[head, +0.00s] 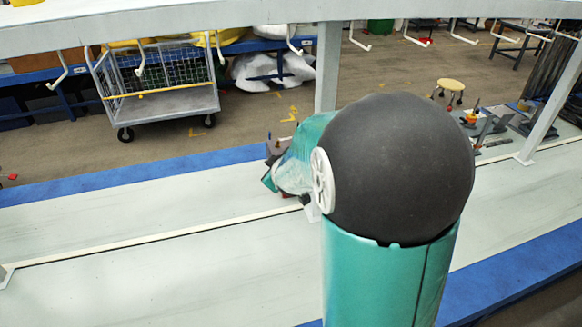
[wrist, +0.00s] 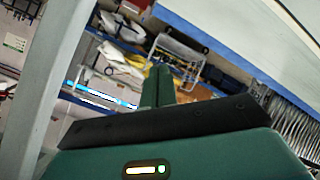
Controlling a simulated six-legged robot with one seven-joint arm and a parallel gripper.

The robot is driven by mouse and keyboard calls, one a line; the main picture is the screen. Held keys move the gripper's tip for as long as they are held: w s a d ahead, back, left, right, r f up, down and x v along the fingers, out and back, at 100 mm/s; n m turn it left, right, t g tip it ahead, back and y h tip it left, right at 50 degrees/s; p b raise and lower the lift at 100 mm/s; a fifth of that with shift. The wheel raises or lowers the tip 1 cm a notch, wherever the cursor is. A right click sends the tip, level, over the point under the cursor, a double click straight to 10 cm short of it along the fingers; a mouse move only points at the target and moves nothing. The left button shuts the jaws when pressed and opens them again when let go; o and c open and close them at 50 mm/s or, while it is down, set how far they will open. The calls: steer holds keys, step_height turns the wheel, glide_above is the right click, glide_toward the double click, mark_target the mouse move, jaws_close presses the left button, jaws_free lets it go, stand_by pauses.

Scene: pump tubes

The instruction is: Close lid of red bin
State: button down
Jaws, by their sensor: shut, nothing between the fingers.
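I cannot make out a red bin or its lid in either view. My gripper (wrist: 157,75) shows in the wrist view as two green fingers set close together, shut and empty. In the head view the end of my arm is small and partly hidden behind my large dark elbow joint and green arm link. It is over the pale workbench (head: 130,260), and I cannot tell how high above it.
A wheeled wire cart (head: 160,85) stands on the floor beyond the bench. A pale overhead beam (head: 200,22) with white hooks and a post (head: 328,65) cross the space. Tools (head: 490,125) lie at the right. The bench's left part is clear.

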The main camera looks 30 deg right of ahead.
steer(key=w+d+f+n+t+h, duration=0.1)
steer(key=d+f+n+t, duration=0.2)
steer(key=d+f+n, duration=0.5)
steer(key=w+d+f+n+t, duration=0.15)
steer(key=d+f, duration=0.35)
steer(key=f, duration=0.7)
steer(key=d+r+x, duration=0.1)
steer(key=r+x, duration=0.1)
steer(key=x, duration=1.1)
steer(key=shift+f+t, duration=0.25)
steer(key=shift+t, duration=0.2)
steer(key=shift+w, duration=0.2)
steer(key=shift+w+d+r, duration=0.15)
steer(key=shift+w+r, duration=0.1)
steer(key=shift+w, duration=0.4)
